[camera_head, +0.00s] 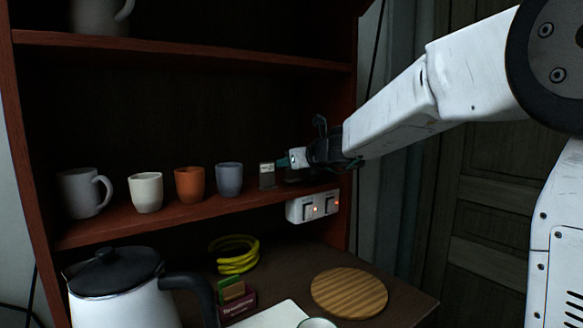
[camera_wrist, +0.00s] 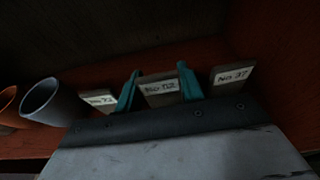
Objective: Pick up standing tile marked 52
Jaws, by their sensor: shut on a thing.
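In the wrist view, three grey tiles with white labels stand in a row on the shelf. The middle tile (camera_wrist: 160,92), whose small label seems to read No. 52, is between the two teal fingers of my gripper (camera_wrist: 158,80). The fingers are shut on it, one on each side. The left tile (camera_wrist: 100,102) has a label that looks like No. 72, and the right tile (camera_wrist: 233,78) reads No. 37. In the head view, my gripper (camera_head: 291,160) is at the shelf's right end, just right of one visible tile (camera_head: 267,177); the held tile is hidden there.
A blue-grey cup (camera_head: 229,179), orange cup (camera_head: 189,184), white cup (camera_head: 146,192) and grey mug (camera_head: 83,192) stand left along the shelf (camera_head: 120,226). The upper shelf board (camera_head: 180,50) is above. A switch box (camera_head: 312,206) sits below.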

